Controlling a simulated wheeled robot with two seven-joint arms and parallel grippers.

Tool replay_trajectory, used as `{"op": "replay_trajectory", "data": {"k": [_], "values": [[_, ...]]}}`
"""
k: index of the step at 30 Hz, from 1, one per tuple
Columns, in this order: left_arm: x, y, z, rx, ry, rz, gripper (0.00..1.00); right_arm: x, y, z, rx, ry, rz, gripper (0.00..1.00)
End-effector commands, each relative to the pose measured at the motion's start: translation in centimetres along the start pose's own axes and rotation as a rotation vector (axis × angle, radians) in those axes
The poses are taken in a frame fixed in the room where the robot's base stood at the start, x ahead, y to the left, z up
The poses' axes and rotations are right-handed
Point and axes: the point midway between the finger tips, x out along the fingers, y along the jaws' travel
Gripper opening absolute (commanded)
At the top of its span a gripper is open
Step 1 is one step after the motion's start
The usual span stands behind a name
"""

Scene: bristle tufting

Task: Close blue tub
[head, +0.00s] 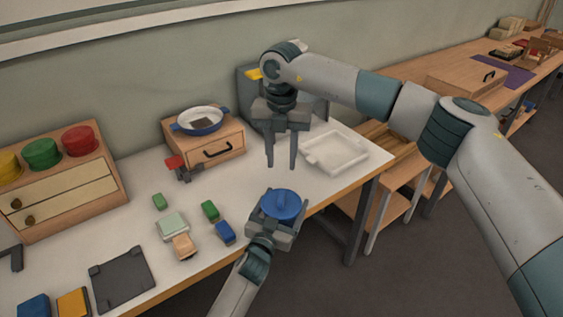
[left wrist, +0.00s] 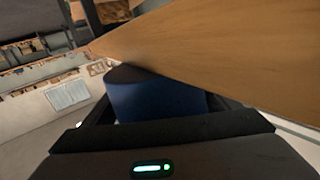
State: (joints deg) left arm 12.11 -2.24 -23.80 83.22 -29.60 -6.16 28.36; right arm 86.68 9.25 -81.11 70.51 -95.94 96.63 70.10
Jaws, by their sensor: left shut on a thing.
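The blue tub (head: 281,207) is round and upright at the table's front edge. My left gripper (head: 277,226) is shut on the tub from the front. In the left wrist view the dark blue wall of the tub (left wrist: 155,98) fills the space between the fingers. My right gripper (head: 281,165) hangs above and behind the tub, pointing down, with its fingers apart and nothing between them.
A white tray (head: 337,153) lies right of my right gripper. Green block (head: 210,210) and blue block (head: 225,232) lie left of the tub. A wooden drawer box (head: 222,151) carries a blue-rimmed dish (head: 203,120). A shelf box (head: 66,190) with yellow, green and red tubs stands at left.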

Motion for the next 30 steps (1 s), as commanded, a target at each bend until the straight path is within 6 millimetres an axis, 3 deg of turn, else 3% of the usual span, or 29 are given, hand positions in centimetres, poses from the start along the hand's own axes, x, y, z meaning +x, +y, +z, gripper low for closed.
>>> {"op": "replay_trajectory", "data": {"k": [5,6,7,20,26,30], "values": [[0.0,0.0,0.0,0.000,0.000,0.000,0.42,0.0,0.0,0.0,0.000,0.000,0.000,0.33],[0.0,0.0,0.0,0.000,0.000,0.000,0.92,0.0,0.0,0.0,0.000,0.000,0.000,0.33],[0.0,0.0,0.0,0.000,0.000,0.000,0.99,0.0,0.0,0.0,0.000,0.000,0.000,0.33],[-0.6,0.0,0.0,0.001,0.001,0.000,1.00,0.1,0.0,0.0,0.000,0.000,0.000,0.33],[-2.6,0.0,0.1,0.000,0.000,0.000,1.00,0.2,0.0,0.0,0.000,0.000,0.000,0.33],[-5.0,0.0,0.2,0.000,-0.001,0.000,1.00,0.5,0.0,0.0,0.000,0.000,0.000,0.33]]}}
